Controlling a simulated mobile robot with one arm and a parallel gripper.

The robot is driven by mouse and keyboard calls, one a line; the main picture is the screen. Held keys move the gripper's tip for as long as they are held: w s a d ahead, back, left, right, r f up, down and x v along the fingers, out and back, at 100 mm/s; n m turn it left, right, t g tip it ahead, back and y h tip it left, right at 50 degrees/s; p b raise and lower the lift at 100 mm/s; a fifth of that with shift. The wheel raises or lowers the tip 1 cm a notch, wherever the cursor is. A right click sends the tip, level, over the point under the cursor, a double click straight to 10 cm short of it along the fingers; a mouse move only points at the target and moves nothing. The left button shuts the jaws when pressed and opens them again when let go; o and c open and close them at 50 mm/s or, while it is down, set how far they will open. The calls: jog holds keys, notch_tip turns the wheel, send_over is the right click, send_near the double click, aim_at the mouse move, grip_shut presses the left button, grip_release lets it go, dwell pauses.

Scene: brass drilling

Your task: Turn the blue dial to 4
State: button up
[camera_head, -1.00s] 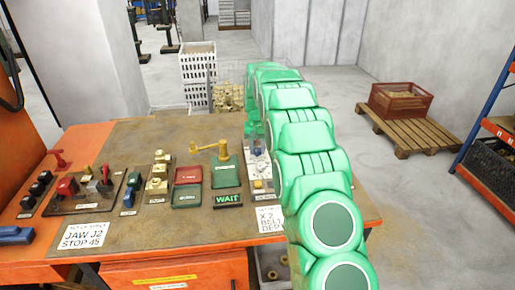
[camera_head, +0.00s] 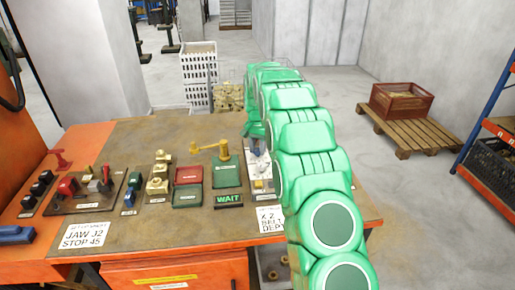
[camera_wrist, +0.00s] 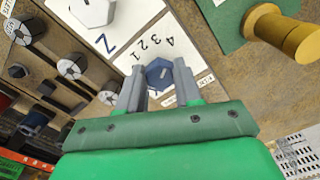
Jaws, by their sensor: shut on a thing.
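The blue dial (camera_wrist: 158,75) is a hexagonal knob on a white plate (camera_wrist: 195,50) marked 1, 2, 3, 4 in the wrist view. My gripper (camera_wrist: 159,70) has a grey finger on each side of the dial and is shut on it. A pale mark shows on the dial's top, but I cannot tell which number it points to.
A white knob (camera_wrist: 95,10) on another white plate is beside the dial plate. Bins and a pallet (camera_head: 412,133) are beyond.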

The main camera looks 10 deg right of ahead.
aim_at(258, 150)
jog(key=o, duration=1)
jog(key=shift+o, duration=0.2)
notch_tip(258, 150, up, 8)
jog(key=shift+f, duration=0.15)
